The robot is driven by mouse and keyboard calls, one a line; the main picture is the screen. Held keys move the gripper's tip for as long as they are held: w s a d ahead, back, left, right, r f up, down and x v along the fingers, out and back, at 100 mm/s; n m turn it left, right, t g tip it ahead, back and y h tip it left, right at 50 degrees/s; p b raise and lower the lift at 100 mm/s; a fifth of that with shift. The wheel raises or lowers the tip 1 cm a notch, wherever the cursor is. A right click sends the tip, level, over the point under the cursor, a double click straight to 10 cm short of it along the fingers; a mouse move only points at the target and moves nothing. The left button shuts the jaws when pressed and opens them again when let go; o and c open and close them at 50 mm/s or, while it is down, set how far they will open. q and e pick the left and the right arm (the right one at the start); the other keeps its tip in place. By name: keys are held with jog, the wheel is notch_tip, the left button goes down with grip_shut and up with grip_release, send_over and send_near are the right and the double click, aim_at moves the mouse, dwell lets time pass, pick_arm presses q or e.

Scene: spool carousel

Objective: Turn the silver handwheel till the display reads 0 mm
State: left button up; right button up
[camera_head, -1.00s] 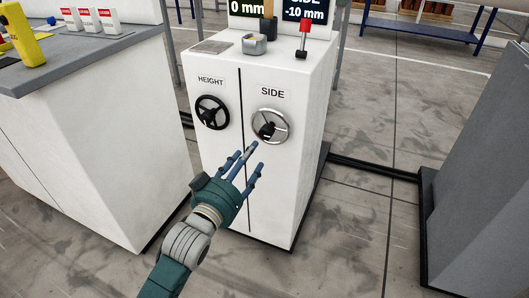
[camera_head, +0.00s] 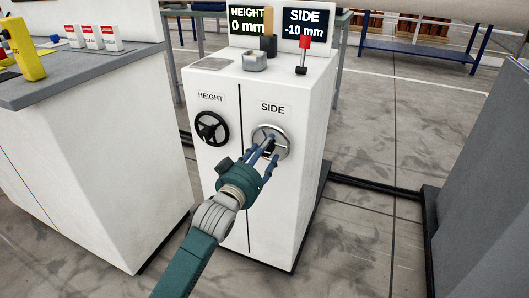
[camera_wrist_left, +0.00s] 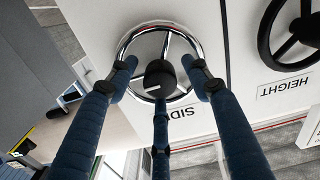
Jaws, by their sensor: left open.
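The silver handwheel (camera_head: 283,137) is on the front of the white cabinet (camera_head: 290,215), under the SIDE label. It also shows in the left wrist view (camera_wrist_left: 128,50), with a dark knob (camera_wrist_left: 160,79) in front of it. The SIDE display (camera_head: 304,29) reads -10 mm. My left gripper (camera_head: 267,152) is open at the wheel, its blue fingers spread around the knob. In the left wrist view, its fingertips (camera_wrist_left: 160,85) overlap the wheel; I cannot tell whether they touch it. The fingers partly hide the wheel in the head view. My right gripper is not in view.
A black handwheel (camera_head: 211,128) is left of the silver one, under HEIGHT; its display (camera_head: 250,20) reads 0 mm. A grey-topped counter (camera_head: 110,69) stands at left.

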pick_arm(q)
jog(key=c, duration=1.2)
jog(key=shift+o, duration=0.2)
